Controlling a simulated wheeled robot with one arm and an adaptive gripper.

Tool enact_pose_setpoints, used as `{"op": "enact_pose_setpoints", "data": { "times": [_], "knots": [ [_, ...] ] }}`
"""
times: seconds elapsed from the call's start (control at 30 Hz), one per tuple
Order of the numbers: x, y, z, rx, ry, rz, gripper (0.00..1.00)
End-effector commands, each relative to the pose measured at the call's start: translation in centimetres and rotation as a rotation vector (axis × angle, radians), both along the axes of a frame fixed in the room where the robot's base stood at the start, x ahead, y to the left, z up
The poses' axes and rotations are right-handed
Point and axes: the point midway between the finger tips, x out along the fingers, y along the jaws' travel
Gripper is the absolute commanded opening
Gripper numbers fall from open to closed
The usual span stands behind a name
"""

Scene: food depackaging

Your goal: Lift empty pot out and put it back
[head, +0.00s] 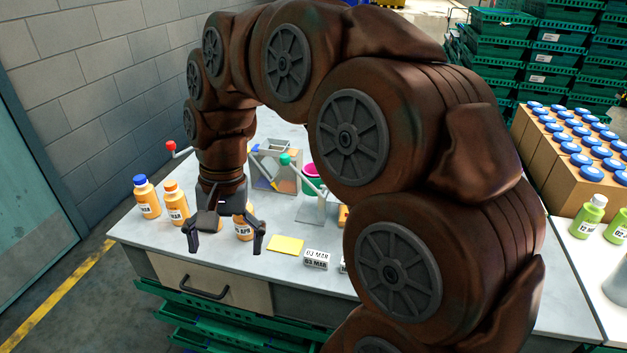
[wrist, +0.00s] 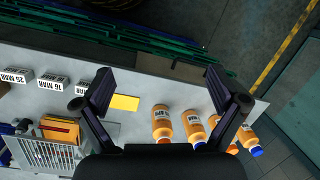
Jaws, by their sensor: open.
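My gripper (head: 225,243) is open and empty, pointing down above the front left part of the grey table (head: 305,236). In the wrist view my gripper (wrist: 158,75) has its fingers spread wide, with nothing between them. No other pot shows clearly. My gripper is in front and to the left of that container, apart from it.
Several orange bottles (head: 146,198) stand at the table's left, close to my gripper. A yellow card (head: 285,243) and date blocks (head: 316,260) lie near the front edge. A metal grid (wrist: 45,152) shows at the wrist view's lower left. Boxes with blue-capped bottles (head: 565,185) stand right.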

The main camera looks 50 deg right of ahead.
Motion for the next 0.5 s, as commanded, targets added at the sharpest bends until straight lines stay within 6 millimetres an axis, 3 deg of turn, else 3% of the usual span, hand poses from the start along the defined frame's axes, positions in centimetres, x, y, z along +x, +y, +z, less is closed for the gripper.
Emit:
{"op": "enact_pose_setpoints", "data": {
  "times": [0.03, 0.2, 0.37, 0.5],
  "knots": [
    [1.5, -1.2, 0.4, 0.012, -0.002, -0.075, 0.96],
    [5.4, -5.5, 2.1, 0.058, -0.001, -0.341, 0.96],
    [8.2, -10.7, 3.2, 0.104, 0.009, -0.605, 0.96],
    [9.8, -16.0, 3.8, 0.144, 0.023, -0.845, 0.96]
  ]
}}
